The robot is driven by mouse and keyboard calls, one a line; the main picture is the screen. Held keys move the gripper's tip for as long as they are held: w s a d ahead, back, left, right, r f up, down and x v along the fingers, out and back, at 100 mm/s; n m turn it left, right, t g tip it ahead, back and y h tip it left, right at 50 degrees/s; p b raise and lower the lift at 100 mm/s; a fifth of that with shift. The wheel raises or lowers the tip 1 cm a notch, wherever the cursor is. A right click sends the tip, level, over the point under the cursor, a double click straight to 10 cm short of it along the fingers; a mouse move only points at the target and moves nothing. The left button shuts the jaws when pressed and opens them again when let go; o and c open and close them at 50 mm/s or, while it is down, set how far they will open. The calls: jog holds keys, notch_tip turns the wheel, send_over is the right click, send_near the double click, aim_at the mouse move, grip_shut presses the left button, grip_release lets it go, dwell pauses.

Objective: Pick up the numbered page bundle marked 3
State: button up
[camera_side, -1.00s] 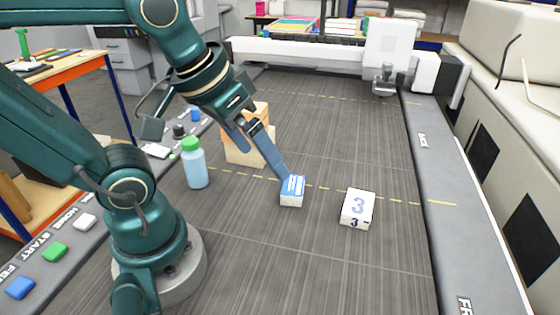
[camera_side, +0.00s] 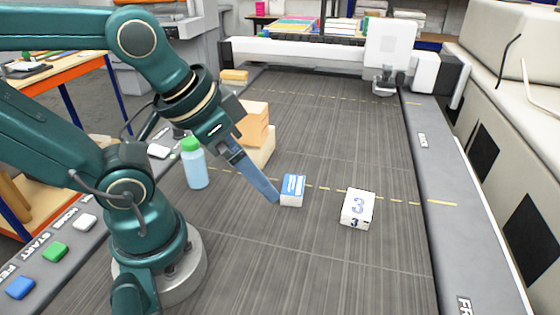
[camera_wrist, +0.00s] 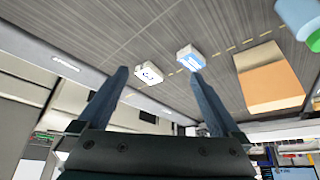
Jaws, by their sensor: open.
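The page bundle marked 3 (camera_side: 358,207) is a white block with a dark 3 on its top and front, lying flat on the grey bed. In the wrist view the bundle marked 3 (camera_wrist: 149,73) lies ahead, between the lines of the two fingers. A blue-and-white block (camera_side: 292,190) lies to its left. My gripper (camera_side: 272,194) is just left of the blue-and-white block and apart from the bundle marked 3. The wrist view shows my gripper (camera_wrist: 160,78) open with nothing between its fingers; the blue-and-white block (camera_wrist: 190,57) shows near the right fingertip.
A water bottle with a green cap (camera_side: 194,164) stands left of my gripper. Tan and cream blocks (camera_side: 256,138) are stacked behind it. A white gantry (camera_side: 300,53) crosses the bed at the back. The bed right of the bundle is clear.

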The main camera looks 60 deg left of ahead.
dwell(0.7)
jog(key=w+a+m+g+y, duration=0.2)
jog(key=w+a+m+y, duration=0.15)
jog(key=a+m, duration=0.35)
jog(key=m+t+y, duration=0.5)
jog(key=m+y, duration=0.1)
jog(key=m, duration=1)
send_over(358, 209)
jog(key=s+a, duration=0.2)
jog(key=a, duration=0.1)
notch_tip(358, 209, down, 7)
jog(key=d+f+m, duration=0.1)
jog(key=d+f, duration=0.1)
jog(key=d+f+m+t, duration=0.1)
jog(key=m, duration=0.1)
jog(key=shift+w+d+f+t, duration=0.15)
jog(key=shift+d+f+t, duration=0.15)
jog(key=shift+d+f, duration=0.1)
jog(key=f, duration=0.1)
jog(key=s+d+f+m, duration=0.1)
jog(key=f+m, duration=0.1)
jog(key=shift+s+d+f+h, duration=0.15)
jog(key=shift+s+d+h, duration=0.1)
jog(key=shift+d+h, duration=0.1)
jog(key=shift+x, duration=2.45)
